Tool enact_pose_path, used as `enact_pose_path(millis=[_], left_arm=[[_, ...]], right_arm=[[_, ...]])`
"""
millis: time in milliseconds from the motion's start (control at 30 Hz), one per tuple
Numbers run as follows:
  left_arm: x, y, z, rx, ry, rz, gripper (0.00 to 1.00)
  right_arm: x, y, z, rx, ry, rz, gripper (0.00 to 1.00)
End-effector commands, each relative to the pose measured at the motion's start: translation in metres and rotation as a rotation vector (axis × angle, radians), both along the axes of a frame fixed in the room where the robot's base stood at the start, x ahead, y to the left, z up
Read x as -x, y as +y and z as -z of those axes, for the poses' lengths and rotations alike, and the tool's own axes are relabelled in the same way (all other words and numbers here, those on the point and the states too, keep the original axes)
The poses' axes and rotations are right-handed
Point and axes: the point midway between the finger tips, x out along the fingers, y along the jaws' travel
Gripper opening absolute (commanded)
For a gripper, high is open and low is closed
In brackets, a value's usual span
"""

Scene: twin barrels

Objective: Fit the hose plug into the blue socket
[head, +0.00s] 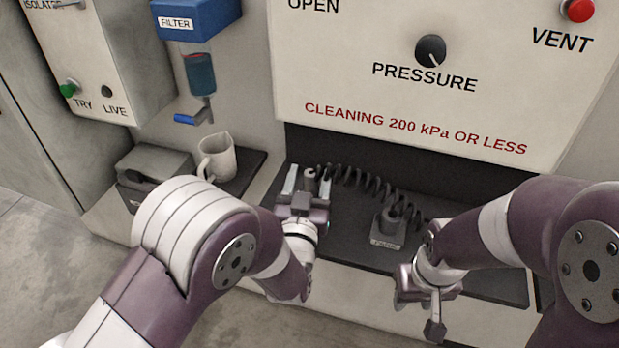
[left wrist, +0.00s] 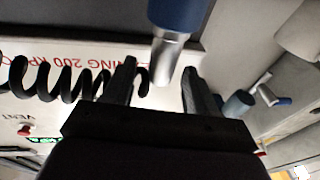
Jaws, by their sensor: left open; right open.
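My left gripper (head: 306,183) is open, with its fingers on either side of a small grey round-topped part (head: 310,173). The left wrist view shows a silver cylinder, likely the hose plug (left wrist: 165,62), between and beyond the open fingers. It lines up with a wider blue cylinder, likely the blue socket (left wrist: 180,12). I cannot tell whether it is fully seated. A black coiled hose (head: 365,184) leads right from beside this part; its join is hidden. My right gripper (head: 419,312) is open and empty, low in front of the shelf.
A labelled grey block (head: 387,236) with a dark fitting stands on the dark shelf (head: 345,235). A pale jug (head: 217,158) and a grey box (head: 155,168) stand left. The filter (head: 198,72) hangs above. The pressure panel (head: 440,95) overhangs the shelf's back.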

Motion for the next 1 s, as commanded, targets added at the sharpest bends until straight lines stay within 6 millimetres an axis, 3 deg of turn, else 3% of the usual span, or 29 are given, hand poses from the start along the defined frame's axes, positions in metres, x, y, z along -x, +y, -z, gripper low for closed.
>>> enact_pose_path(millis=[500,667,1000], left_arm=[[0.111,0.017,0.017,0.000,0.001,0.005,0.57],[0.122,0.020,0.018,-0.001,0.000,0.002,0.57],[0.122,0.020,0.018,0.000,-0.001,0.000,0.57]], right_arm=[[0.000,0.000,0.011,0.000,0.000,0.000,0.43],[0.000,0.000,0.011,0.000,0.000,0.000,0.43],[0.000,0.000,0.011,0.000,0.000,0.000,0.43]])
